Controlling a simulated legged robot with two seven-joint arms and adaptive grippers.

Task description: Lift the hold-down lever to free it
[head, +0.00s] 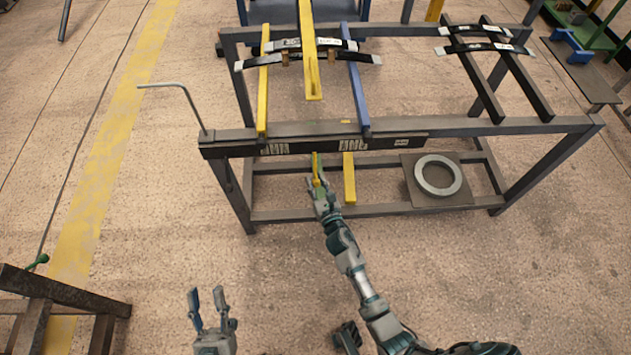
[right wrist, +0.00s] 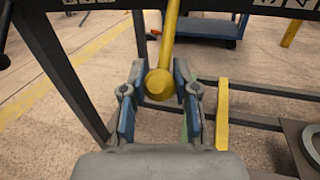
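The yellow hold-down lever (head: 316,162) hangs below the front beam of the rack in the head view. In the right wrist view it is a yellow rod (right wrist: 170,38) ending in a round knob. My right gripper (head: 318,190) reaches up to it from below. In the right wrist view the fingers of this gripper (right wrist: 159,90) stand apart on either side of the knob, with no clear grip on it. My left gripper (head: 207,300) is open and empty, low in the head view and well away from the rack.
The dark steel rack (head: 544,126) carries leaf springs (head: 336,57) and a wide yellow bar (head: 311,52) on top. A second yellow bar (head: 349,178) stands right of my right gripper. A metal ring (head: 438,175) lies on the lower shelf. A bent grey rod (head: 188,98) rises at the left.

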